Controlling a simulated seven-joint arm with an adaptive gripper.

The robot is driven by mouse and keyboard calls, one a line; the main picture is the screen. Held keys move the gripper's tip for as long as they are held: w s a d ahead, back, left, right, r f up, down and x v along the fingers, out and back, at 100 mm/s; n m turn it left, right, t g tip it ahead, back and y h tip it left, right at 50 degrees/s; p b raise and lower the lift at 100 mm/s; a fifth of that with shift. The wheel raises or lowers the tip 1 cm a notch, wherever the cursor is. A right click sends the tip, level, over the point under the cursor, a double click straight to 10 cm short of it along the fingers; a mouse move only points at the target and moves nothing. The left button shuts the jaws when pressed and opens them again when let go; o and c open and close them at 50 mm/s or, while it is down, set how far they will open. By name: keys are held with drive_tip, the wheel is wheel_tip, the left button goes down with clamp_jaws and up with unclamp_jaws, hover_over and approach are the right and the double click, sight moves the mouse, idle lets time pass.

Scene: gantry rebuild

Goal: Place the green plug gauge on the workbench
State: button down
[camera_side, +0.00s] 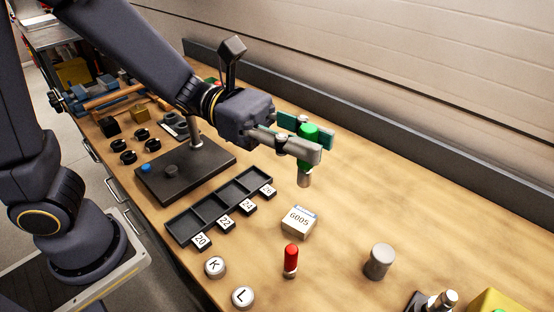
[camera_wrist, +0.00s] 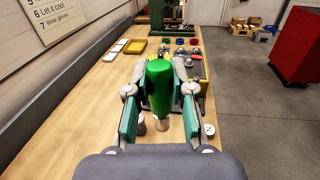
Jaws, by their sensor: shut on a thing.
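The green plug gauge (camera_side: 307,132) has a green handle and a metal end pointing down. My gripper (camera_side: 303,145) is shut on its green part and holds it upright. In the wrist view the green handle (camera_wrist: 160,88) stands between the two fingers of my gripper (camera_wrist: 160,98). The metal end (camera_side: 304,179) seems to hang a little above the wooden workbench (camera_side: 345,190); any gap beneath it is hard to judge.
A compartment tray (camera_side: 211,212) with number labels lies left of the gauge. A white box labelled 6005 (camera_side: 299,221), a red-handled gauge (camera_side: 291,261) and a grey cylinder (camera_side: 380,261) stand nearer the camera. The bench to the right is clear.

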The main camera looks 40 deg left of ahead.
drive_tip(key=s+d+m+g, duration=0.3)
drive_tip(key=s+g, duration=0.2)
drive_tip(key=s, duration=0.3)
wheel_tip(320, 180, down, 10)
drive_tip(key=shift+w+d+f, duration=1.55)
drive_tip(key=shift+w+f, duration=0.25)
drive_tip(key=shift+f, duration=0.45)
drive_tip(key=shift+w+d+f, duration=1.6)
drive_tip(key=shift+w+f, duration=0.2)
drive_tip(key=shift+f, duration=0.4)
drive_tip(key=shift+w+d+f, duration=1.55)
drive_tip(key=shift+w+f, duration=0.25)
drive_tip(key=shift+f, duration=0.45)
drive_tip(key=shift+f, duration=0.1)
drive_tip(key=c, duration=1)
unclamp_jaws()
